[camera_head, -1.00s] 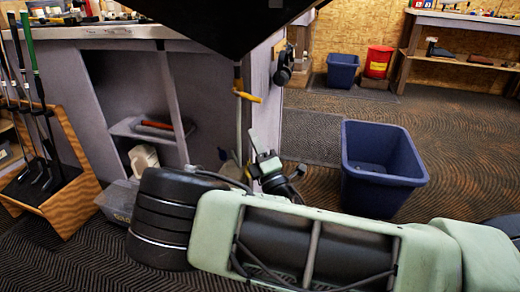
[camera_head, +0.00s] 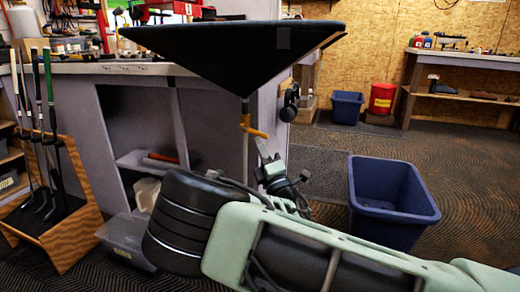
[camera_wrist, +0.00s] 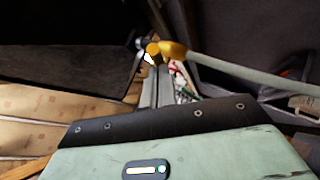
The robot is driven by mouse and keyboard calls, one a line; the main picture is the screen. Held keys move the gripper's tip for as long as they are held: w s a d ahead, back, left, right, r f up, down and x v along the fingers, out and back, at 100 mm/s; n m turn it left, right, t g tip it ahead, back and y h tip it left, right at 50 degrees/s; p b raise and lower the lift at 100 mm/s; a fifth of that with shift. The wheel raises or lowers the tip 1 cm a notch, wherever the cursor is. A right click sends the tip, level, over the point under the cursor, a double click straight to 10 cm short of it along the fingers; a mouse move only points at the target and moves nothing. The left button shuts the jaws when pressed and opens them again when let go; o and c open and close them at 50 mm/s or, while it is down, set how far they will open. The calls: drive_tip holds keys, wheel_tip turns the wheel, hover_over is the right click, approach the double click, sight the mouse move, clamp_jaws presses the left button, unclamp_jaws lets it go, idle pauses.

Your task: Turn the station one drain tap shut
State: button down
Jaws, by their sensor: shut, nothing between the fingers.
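A black funnel-shaped drain pan (camera_head: 225,65) hangs at the bench end in the head view. Under its spout is the yellow drain tap (camera_head: 246,122), with a yellow lever (camera_head: 258,133) sticking out to the right, crosswise to the pale hose (camera_head: 245,155) hanging below. My gripper (camera_head: 262,148) is shut and empty, its tips pointing up close under the lever. In the wrist view the yellow tap (camera_wrist: 172,48) is just beyond the fingertips (camera_wrist: 150,62), with the hose (camera_wrist: 230,68) running right. Whether the fingers touch the lever I cannot tell.
A blue bin (camera_head: 390,205) stands on the floor to the right of my arm. A wooden rack of golf clubs (camera_head: 55,215) stands at left. Headphones (camera_head: 290,103) hang on the bench side. A grey tub (camera_head: 125,240) is on the floor behind my arm.

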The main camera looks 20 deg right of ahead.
drive_tip(key=n+g+p, duration=0.1)
drive_tip(key=p, duration=0.1)
drive_tip(key=r+n+g+y+p, duration=0.1)
drive_tip(key=p, duration=0.1)
drive_tip(key=r+n+y+p, duration=0.1)
drive_tip(key=p, duration=0.1)
drive_tip(key=shift+s+d+r+n+g+p, duration=0.15)
drive_tip(key=shift+s+d+n+g+p, duration=0.15)
drive_tip(key=shift+d+g, duration=0.1)
drive_tip(key=v, duration=1.7)
